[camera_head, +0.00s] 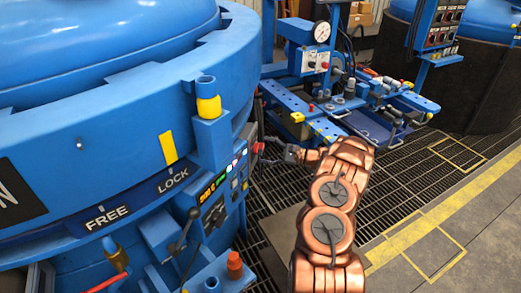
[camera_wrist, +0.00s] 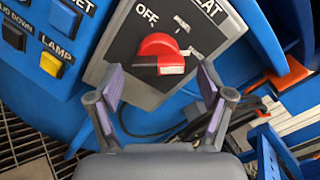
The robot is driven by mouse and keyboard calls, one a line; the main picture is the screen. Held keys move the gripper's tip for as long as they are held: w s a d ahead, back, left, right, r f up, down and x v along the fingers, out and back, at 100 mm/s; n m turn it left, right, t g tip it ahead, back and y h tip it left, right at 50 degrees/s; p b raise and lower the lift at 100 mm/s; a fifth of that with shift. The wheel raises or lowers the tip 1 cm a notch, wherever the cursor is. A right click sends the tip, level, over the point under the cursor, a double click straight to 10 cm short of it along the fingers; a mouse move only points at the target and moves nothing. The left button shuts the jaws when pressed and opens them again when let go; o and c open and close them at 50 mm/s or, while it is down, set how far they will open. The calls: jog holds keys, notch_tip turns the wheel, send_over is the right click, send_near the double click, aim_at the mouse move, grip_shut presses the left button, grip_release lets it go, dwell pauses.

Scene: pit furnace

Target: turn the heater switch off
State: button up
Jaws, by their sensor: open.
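The heater switch (camera_wrist: 157,47) is a red rotary knob on a dark plate with a pale border in the wrist view. "OFF" is printed above left of it, and a partly cut-off word ending in "EAT" is at the upper right. The knob's grip lies roughly sideways, with a white patch toward its right end. My gripper (camera_wrist: 160,80) is open, with one finger on each side below the knob and nothing between them. Contact with the plate cannot be told. In the head view my gripper (camera_head: 268,148) is small beside the furnace's side; the switch cannot be made out clearly there.
A blue button (camera_wrist: 64,16) and a yellow lamp button (camera_wrist: 51,64) sit left of the switch. The blue furnace (camera_head: 110,90) with its FREE/LOCK band fills the left. A blue workbench with a gauge (camera_head: 321,32) stands behind my gripper. Grated floor is open at right.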

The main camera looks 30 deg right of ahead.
jog(key=shift+x, duration=1)
jog(key=shift+a, duration=0.1)
jog(key=c, duration=1.2)
